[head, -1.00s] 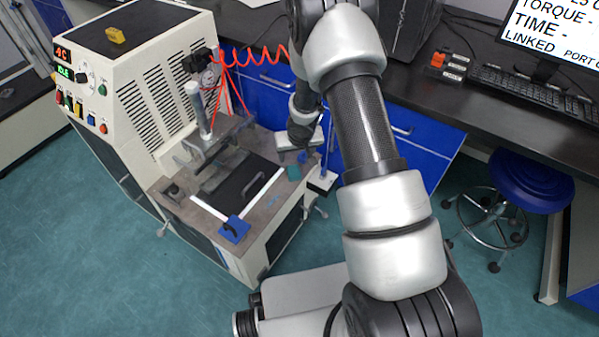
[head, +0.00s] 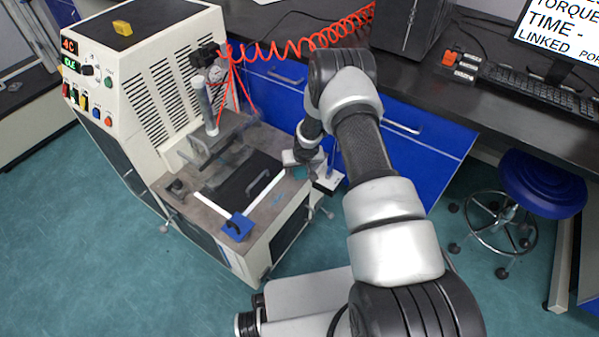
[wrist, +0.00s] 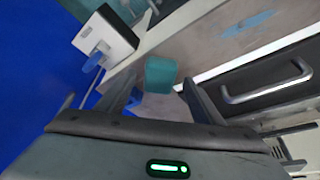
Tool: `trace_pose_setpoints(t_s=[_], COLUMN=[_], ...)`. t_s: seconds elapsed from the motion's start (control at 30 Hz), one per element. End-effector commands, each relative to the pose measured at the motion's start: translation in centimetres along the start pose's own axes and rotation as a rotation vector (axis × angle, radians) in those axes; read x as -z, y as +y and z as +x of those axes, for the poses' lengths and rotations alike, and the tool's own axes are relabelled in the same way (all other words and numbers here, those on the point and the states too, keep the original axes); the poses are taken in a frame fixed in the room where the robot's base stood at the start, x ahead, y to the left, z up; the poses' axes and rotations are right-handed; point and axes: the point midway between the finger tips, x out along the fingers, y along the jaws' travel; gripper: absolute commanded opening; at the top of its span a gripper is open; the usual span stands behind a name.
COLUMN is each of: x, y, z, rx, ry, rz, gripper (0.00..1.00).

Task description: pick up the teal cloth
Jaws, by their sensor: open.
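The teal cloth (wrist: 160,74) is a small folded or bunched piece near the right edge of the machine's grey-brown worktop. In the head view only a bit of it (head: 299,172) shows, as my gripper partly covers it. My gripper (wrist: 158,84) is open, with one finger on each side of the cloth in the wrist picture. The cloth appears just beyond or between the fingertips; I cannot tell whether they touch it. In the head view my gripper (head: 301,160) is over that edge of the worktop.
A white block with a blue part (wrist: 105,35) stands beside the worktop edge. A metal handle (wrist: 268,84) and a white bar (head: 265,190) lie to the cloth's other side. A blue piece (head: 236,227) sits at the front corner. Red coiled hose (head: 290,48) hangs behind my arm.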

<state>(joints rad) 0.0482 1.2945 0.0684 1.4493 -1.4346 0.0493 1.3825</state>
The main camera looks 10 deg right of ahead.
Motion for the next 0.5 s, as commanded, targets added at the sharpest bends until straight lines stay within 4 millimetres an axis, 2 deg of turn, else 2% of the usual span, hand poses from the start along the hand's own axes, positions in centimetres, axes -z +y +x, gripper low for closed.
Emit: trace_pose_setpoints(t_s=[0.1, 0.33, 0.5], x=[0.09, 0.12, 0.12], y=[0.14, 0.09, 0.08], z=[0.68, 0.78, 0.77], rx=[-0.001, -0.001, -0.001], ry=[0.001, 0.002, 0.001], rz=[0.002, 0.000, 0.000], gripper=[0.61, 0.61, 0.32])
